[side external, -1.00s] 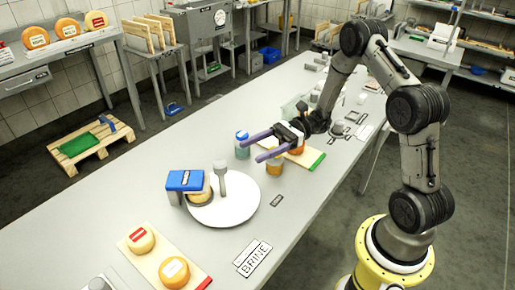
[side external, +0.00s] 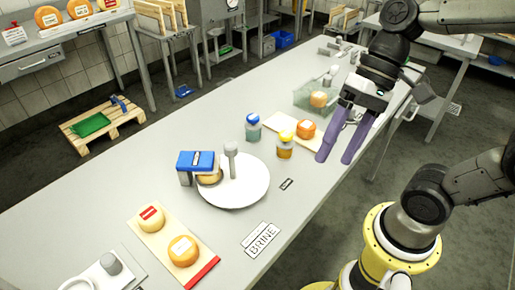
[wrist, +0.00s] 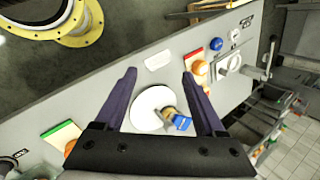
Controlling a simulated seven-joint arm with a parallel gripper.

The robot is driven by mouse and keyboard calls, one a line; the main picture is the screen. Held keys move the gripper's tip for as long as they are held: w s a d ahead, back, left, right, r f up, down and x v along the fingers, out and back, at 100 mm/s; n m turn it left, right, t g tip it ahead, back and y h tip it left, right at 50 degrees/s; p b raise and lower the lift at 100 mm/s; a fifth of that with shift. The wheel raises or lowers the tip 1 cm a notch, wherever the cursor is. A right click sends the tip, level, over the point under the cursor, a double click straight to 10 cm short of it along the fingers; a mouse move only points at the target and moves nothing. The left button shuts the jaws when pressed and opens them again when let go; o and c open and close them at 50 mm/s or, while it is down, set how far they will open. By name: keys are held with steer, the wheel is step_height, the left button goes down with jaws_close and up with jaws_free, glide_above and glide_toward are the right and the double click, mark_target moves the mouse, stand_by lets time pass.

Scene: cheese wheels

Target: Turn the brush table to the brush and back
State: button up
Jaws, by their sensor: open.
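The brush table is a round white disc (side external: 240,190) lying on the grey bench; it also shows in the wrist view (wrist: 146,103). A grey upright post (side external: 231,160) with a wide head stands on it near its back. The blue brush block (side external: 197,161) stands at the disc's left edge, over a cheese wheel (side external: 209,177) on the disc. The brush shows blue in the wrist view (wrist: 182,122). My gripper (side external: 335,158) has two purple fingers, apart and empty. It is in the air to the right of the disc, pointing down.
A jar with a yellow lid (side external: 285,145) and one with a blue lid (side external: 253,127) stand behind the disc. A board with two cheeses (side external: 172,243) lies front left. A BRINE sign (side external: 261,240) lies in front. An orange cheese (side external: 306,129) sits on a board behind.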

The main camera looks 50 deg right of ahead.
mark_target(231, 163)
steer(key=d+f+n+t+h, duration=0.1)
steer(key=d+n+t+h, duration=0.4)
steer(key=d, duration=0.4)
steer(key=w+r+n+t, duration=0.2)
steer(key=w+r+t, duration=0.25)
steer(key=w, duration=0.45)
steer(key=w+r+n+t, duration=0.35)
steer(key=w+t, duration=0.25)
steer(key=w, duration=0.3)
steer(key=w+a+f+n+y, duration=0.2)
steer(key=a+f+n+y, duration=0.1)
steer(key=a+f+y, duration=0.4)
steer(key=s+f+m+y, duration=0.1)
steer(key=s+f+m, duration=0.3)
steer(key=f, duration=0.9)
steer(key=x, duration=1.2)
steer(key=shift+w+a+r+n, duration=0.15)
steer(key=shift+a+n, duration=0.1)
steer(key=shift+n, duration=0.2)
